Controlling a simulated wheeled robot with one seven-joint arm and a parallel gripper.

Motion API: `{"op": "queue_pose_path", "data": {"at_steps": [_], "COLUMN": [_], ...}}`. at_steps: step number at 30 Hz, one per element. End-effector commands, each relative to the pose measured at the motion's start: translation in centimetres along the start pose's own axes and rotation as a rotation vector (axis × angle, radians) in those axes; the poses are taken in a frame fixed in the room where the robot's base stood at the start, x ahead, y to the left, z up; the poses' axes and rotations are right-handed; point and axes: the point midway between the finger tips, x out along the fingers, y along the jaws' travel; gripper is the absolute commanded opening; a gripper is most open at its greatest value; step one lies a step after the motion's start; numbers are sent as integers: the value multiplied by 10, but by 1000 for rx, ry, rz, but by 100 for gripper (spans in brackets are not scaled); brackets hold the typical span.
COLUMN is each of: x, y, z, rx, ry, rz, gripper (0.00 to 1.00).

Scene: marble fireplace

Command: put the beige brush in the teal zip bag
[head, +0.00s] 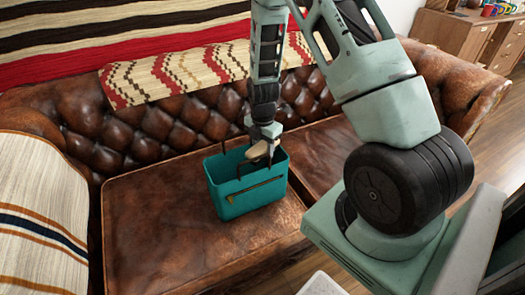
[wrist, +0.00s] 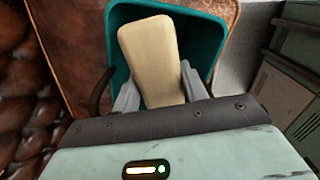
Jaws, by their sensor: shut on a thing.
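The teal zip bag (head: 247,192) stands upright and open-topped on the brown leather sofa seat, with a zip on its front and dark handles. My gripper (head: 270,155) is over the bag's opening and shut on the beige brush (head: 262,149). In the wrist view the brush (wrist: 150,58) lies between the two grey fingers (wrist: 160,90), with its long beige side facing the camera. Behind it are the teal walls of the bag (wrist: 120,30). The brush's lower part and the bag's floor are mostly hidden.
The tufted sofa back (head: 140,130) rises close behind the bag. A striped pillow or throw (head: 35,200) lies at the left. The sofa seat (head: 140,235) to the left of and in front of the bag is clear. A wooden desk (head: 480,35) stands far right.

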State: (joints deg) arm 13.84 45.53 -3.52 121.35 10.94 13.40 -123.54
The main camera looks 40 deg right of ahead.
Motion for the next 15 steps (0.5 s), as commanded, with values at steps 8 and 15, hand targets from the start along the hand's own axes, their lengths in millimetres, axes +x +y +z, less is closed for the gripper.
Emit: {"op": "queue_pose_path", "data": {"at_steps": [8, 15], "x": [11, 13], "y": [0, 0], "z": [0, 0], "rx": [0, 2], "ry": [-1, -1], "rz": [1, 1], "gripper": [15, 65]}}
